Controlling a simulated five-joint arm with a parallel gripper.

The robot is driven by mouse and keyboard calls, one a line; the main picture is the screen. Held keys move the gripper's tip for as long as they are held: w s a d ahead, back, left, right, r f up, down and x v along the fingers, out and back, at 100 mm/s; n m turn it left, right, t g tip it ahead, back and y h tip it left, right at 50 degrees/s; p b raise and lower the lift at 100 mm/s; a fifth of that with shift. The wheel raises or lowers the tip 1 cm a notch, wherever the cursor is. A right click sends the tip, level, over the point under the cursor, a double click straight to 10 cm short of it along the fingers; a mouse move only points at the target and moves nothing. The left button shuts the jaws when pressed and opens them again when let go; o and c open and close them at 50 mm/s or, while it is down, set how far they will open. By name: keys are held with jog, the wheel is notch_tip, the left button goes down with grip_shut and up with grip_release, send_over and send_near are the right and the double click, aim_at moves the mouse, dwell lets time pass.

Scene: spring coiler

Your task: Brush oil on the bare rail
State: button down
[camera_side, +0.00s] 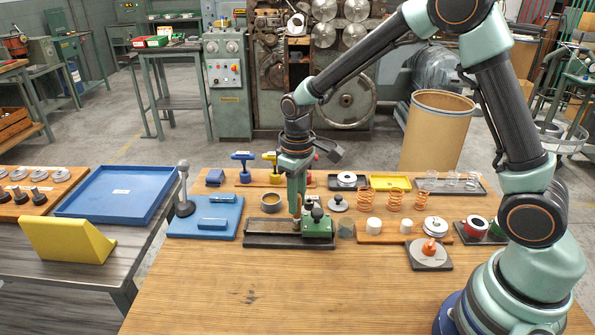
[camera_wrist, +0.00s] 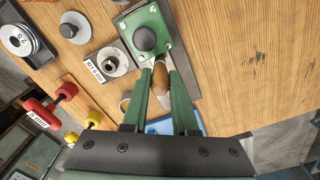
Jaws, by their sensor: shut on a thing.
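My gripper (camera_side: 296,208) points down over the dark rail (camera_side: 272,240) and is shut on a brush with a brown wooden handle (camera_wrist: 160,80). The brush is close above or touching the rail, just left of the green carriage (camera_side: 318,226); I cannot tell which. The carriage's black knob (camera_wrist: 145,38) shows ahead of my fingertips in the wrist view. The bristles are mostly hidden. A small brownish round cup (camera_side: 271,202) stands behind the rail. Whether any oil lies on the rail is too small to tell.
A blue block fixture (camera_side: 190,224) lies left of the rail. Coloured gauges (camera_side: 270,165) stand behind. The front of the wooden table (camera_side: 300,295) is clear.

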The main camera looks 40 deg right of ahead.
jog(key=shift+w+a, duration=0.6)
jog(key=shift+a, duration=0.05)
jog(key=shift+w, duration=0.1)
jog(key=shift+w+a, duration=0.6)
jog(key=shift+a, duration=0.1)
jog(key=shift+w+a+f, duration=0.15)
jog(key=shift+w+a, duration=1.1)
jog(key=shift+w+a+r, duration=0.2)
jog(key=shift+w+a, duration=1)
jog(key=shift+r, duration=0.15)
notch_tip(320, 180, up, 7)
dwell(0.7)
